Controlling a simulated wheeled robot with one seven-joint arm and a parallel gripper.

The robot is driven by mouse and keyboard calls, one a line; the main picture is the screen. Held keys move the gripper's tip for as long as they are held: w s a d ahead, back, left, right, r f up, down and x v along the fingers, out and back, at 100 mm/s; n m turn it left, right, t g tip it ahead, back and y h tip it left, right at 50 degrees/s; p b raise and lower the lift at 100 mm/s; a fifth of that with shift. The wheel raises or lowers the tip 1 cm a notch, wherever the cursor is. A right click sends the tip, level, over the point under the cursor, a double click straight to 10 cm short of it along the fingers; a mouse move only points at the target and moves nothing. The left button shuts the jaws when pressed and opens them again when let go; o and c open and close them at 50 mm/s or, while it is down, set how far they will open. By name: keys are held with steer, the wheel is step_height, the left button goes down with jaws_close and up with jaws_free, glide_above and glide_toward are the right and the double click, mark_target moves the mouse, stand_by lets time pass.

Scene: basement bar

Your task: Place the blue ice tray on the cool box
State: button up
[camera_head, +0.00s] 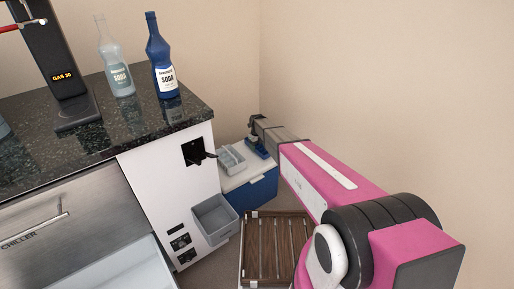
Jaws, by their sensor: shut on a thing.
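My gripper (254,133) is at the far end of my pink arm, near the corner by the walls. It is shut on the small blue ice tray (259,149), which is partly hidden by the fingers. The cool box (254,194) has a blue body and a white lid, and stands on the floor right of the bar counter. The blue tray is at the back right of the lid. I cannot tell whether it touches the lid or hangs just above it.
A pale grey tray (231,161) lies on the lid's left part. A grey open bin (214,217) is fixed to the white cabinet (170,185). A brown slatted crate (275,247) is in front. Two soda bottles (163,80) (121,80) stand on the dark counter (145,118).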

mark_target(257, 145)
steer(key=shift+f, duration=0.3)
steer(key=shift+f, duration=0.15)
steer(key=o, duration=0.9)
steer(key=shift+o, duration=0.2)
step_height(257, 145, up, 12)
steer(key=s+d+r+n, duration=0.3)
steer(key=s+d+n, duration=0.3)
steer(key=s+n, duration=0.3)
steer(key=s+d+r+n, duration=0.2)
steer(key=s+d+n, duration=0.5)
steer(key=s, duration=0.8)
steer(key=s+d+r+n, duration=0.3)
steer(key=s+d+n, duration=0.3)
steer(key=s+n, duration=0.6)
steer(key=shift+d+r+n, duration=0.3)
